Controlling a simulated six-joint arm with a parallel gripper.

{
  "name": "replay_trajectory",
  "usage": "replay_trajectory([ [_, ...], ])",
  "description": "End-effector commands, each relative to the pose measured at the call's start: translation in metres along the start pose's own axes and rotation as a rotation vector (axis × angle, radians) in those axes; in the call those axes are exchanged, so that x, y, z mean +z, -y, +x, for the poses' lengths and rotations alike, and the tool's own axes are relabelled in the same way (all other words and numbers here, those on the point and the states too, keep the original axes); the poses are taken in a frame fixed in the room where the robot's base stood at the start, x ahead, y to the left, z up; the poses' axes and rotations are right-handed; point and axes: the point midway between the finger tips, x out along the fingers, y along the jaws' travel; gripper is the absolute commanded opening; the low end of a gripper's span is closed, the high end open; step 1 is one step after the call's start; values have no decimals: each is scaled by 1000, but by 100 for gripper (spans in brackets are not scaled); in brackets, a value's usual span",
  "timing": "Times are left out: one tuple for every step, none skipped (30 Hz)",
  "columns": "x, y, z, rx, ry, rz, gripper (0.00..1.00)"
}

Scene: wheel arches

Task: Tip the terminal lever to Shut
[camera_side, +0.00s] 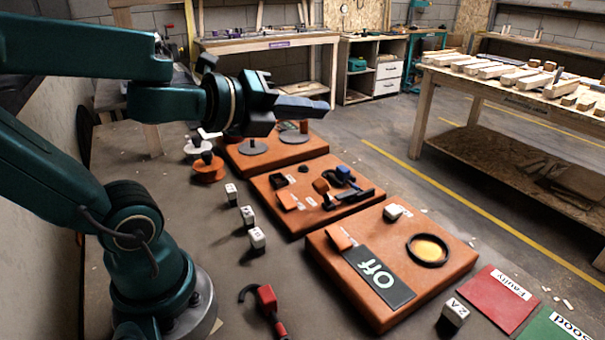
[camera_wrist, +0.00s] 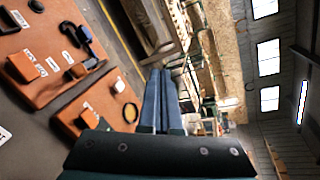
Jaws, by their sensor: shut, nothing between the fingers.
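The middle orange board (camera_side: 290,226) carries small orange blocks, white labels too small to read, and a dark blue and black lever-like part (camera_side: 345,178). I take that part as the terminal lever, but cannot be sure or read its setting. In the wrist view the blue and black part (camera_wrist: 82,40) is at the upper left, on the board (camera_wrist: 38,92). My gripper (camera_side: 322,107) is shut and empty, high above the boards and pointing right. In the wrist view its fingers (camera_wrist: 162,74) lie together, well right of the lever.
The near board (camera_side: 443,286) has an "Off" panel (camera_side: 378,277) and a dark ring around a yellow disc (camera_side: 429,249). The far board (camera_side: 238,152) holds grey discs. White-topped blocks (camera_side: 257,238) and a red-black tool (camera_side: 267,299) lie on the bench. Red "Faulty" (camera_side: 490,300) and green mats are at right.

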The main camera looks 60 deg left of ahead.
Motion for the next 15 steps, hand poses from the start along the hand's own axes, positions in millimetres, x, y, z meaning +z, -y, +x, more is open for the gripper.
replay_trajectory([
  [-4,-3,1,-1,-37,105,0],
  [-7,-5,1,-1,-62,169,0],
  [-11,-9,0,1,-97,254,0],
  [-14,-13,0,5,-126,316,0],
  [-17,-17,-1,9,-155,379,0],
  [-20,-23,-2,17,-194,458,0],
  [-23,-28,-3,24,-226,518,0],
  [-25,-34,-5,33,-258,574,0],
  [-28,-43,-7,47,-304,649,0],
  [-30,-50,-10,60,-338,701,0],
  [-32,-57,-12,72,-373,753,0],
  [-33,-67,-16,91,-419,815,0],
  [-33,-74,-19,106,-454,859,0],
  [-34,-82,-23,122,-488,898,0],
  [-33,-91,-27,144,-529,944,0],
])
